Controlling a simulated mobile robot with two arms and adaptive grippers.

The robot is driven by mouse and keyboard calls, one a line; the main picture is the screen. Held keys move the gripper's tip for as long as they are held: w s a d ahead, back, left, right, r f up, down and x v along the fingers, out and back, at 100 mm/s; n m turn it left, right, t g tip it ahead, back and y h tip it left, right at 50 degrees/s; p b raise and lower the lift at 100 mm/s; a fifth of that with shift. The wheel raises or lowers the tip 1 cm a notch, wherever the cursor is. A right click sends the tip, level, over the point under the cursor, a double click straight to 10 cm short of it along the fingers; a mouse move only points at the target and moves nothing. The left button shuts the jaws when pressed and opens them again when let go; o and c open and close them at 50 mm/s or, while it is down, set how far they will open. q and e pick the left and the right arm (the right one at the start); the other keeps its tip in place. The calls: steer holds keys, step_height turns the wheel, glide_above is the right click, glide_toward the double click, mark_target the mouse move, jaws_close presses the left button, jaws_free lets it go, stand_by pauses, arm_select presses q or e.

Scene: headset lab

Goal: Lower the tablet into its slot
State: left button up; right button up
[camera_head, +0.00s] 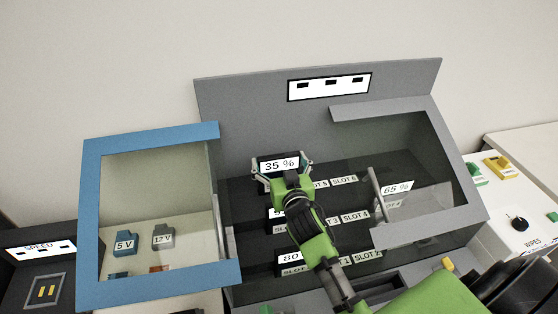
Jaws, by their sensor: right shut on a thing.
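The tablet (279,164) shows a white "35 %" label and sits between the fingers of my right gripper (283,172), at the left of the rear slot row. My right gripper is shut on it; its green body hides the tablet's lower part, so I cannot tell whether it is in a slot. The dark stepped rack (400,158) carries labels for SLOT 1 to SLOT 6 in rows. Other charge labels reading "80" (291,257) and "65 %" (397,188) show; one more is partly hidden by my arm. My left gripper is not in view.
A blue-framed clear panel (90,220) stands at the left, with 5 V (124,243) and 12 V (163,237) blocks seen through it. A grey-framed clear panel (462,195) is close on the right. A grey back wall (250,110) rises behind the rack.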

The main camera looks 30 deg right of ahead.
steer(key=shift+f+b, duration=0.55)
steer(key=shift+f, duration=0.2)
steer(key=o, duration=1.7)
steer(key=shift+r, duration=0.1)
steer(key=shift+s, duration=0.1)
steer(key=v, duration=1.2)
steer(key=shift+r, duration=0.15)
